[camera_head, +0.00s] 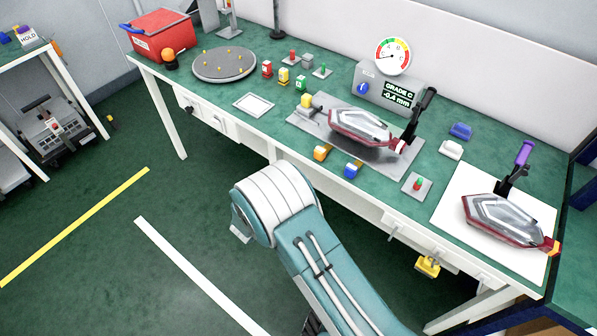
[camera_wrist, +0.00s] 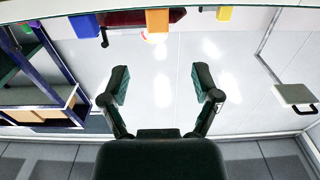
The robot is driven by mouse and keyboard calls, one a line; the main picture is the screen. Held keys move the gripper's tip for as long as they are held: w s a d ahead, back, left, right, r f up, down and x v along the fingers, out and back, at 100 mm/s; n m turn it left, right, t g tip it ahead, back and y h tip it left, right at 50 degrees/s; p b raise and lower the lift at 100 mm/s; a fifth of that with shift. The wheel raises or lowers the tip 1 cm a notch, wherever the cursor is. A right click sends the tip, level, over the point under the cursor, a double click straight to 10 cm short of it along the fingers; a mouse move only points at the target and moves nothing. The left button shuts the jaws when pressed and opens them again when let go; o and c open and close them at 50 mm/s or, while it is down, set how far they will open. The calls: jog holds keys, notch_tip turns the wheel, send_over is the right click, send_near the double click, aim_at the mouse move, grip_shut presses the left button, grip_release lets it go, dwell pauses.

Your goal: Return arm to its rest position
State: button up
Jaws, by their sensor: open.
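My teal and white arm rises from the bottom of the head view in front of the bench, its upper end near the bench's front edge. My gripper does not show in the head view. In the wrist view my gripper (camera_wrist: 162,84) has its two dark fingers spread wide with nothing between them. One tail lamp (camera_head: 362,127) lies on a grey plate (camera_head: 388,158) mid-bench. Another tail lamp (camera_head: 507,219) lies on a white mat (camera_head: 460,192) at the bench's right end. My arm appears clear of both lamps.
The green bench (camera_head: 230,113) also bears a red bin (camera_head: 160,36), a round tray (camera_head: 224,63), a gauge (camera_head: 393,56) and small coloured blocks. The floor (camera_head: 120,230) left of my arm is open. A shelf (camera_wrist: 45,95) shows at left in the wrist view.

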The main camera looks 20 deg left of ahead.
dwell(0.4)
jog(key=w+d+r+g+y, duration=0.1)
jog(key=w+d+r+y, duration=0.15)
jog(key=r, duration=0.45)
jog(key=w+d+r+n+g+y, duration=0.1)
jog(key=w+d+r+y, duration=0.1)
jog(key=w+r, duration=0.3)
jog(key=w+d+r+g+y, duration=0.1)
jog(key=w+d+r+y, duration=0.1)
jog(key=r, duration=0.6)
jog(key=s+d+r+n+g+y, duration=0.1)
jog(key=s+d+r+g+y, duration=0.1)
jog(key=d+r, duration=0.4)
jog(key=s+d+r+n+g, duration=0.25)
jog(key=s+d+r, duration=0.35)
jog(key=s+d, duration=0.5)
jog(key=s+d+f+m+g+h, duration=0.1)
jog(key=s+d+g+h, duration=0.3)
jog(key=s+d, duration=1.1)
jog(key=s+f, duration=0.1)
jog(key=s, duration=0.2)
jog(key=shift+d, duration=0.15)
jog(key=shift+m, duration=0.25)
